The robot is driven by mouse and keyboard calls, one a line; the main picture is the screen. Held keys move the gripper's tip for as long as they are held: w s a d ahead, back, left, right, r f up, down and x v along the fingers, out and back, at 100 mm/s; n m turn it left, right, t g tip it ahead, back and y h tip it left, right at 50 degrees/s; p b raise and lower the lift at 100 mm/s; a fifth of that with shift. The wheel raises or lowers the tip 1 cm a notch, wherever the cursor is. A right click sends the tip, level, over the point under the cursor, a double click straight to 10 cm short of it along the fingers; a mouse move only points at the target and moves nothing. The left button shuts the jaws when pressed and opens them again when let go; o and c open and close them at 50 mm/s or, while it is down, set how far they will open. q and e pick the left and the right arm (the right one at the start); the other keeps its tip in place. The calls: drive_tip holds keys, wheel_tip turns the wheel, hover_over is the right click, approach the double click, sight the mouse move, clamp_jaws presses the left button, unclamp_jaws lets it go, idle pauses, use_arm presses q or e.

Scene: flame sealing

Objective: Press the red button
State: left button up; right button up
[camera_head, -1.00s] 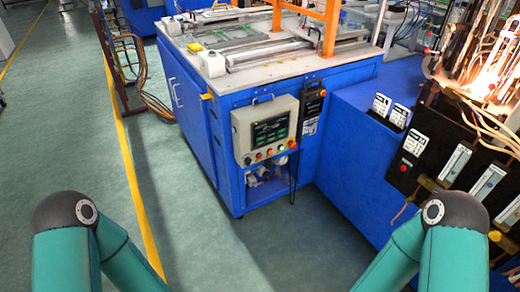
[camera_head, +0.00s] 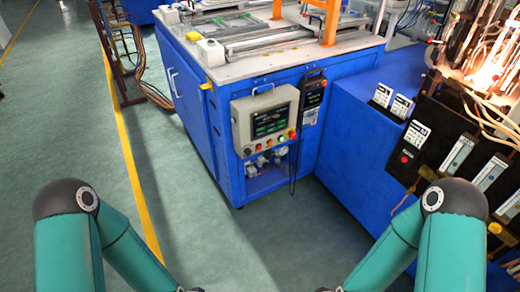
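A grey control box (camera_head: 239,127) with a dark screen (camera_head: 269,122) is mounted on the front of the blue machine cabinet (camera_head: 191,105). A row of small coloured buttons runs along the box's lower edge. My two teal arms show at the bottom left and bottom right, well short of the box. Both grippers are out of view.
A black handheld unit (camera_head: 313,92) hangs right of the box, with a cable hanging down. A black panel (camera_head: 410,150) with another red knob is on the right machine, near a bright flame (camera_head: 490,68). Green floor (camera_head: 195,190) in front of the cabinet is clear.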

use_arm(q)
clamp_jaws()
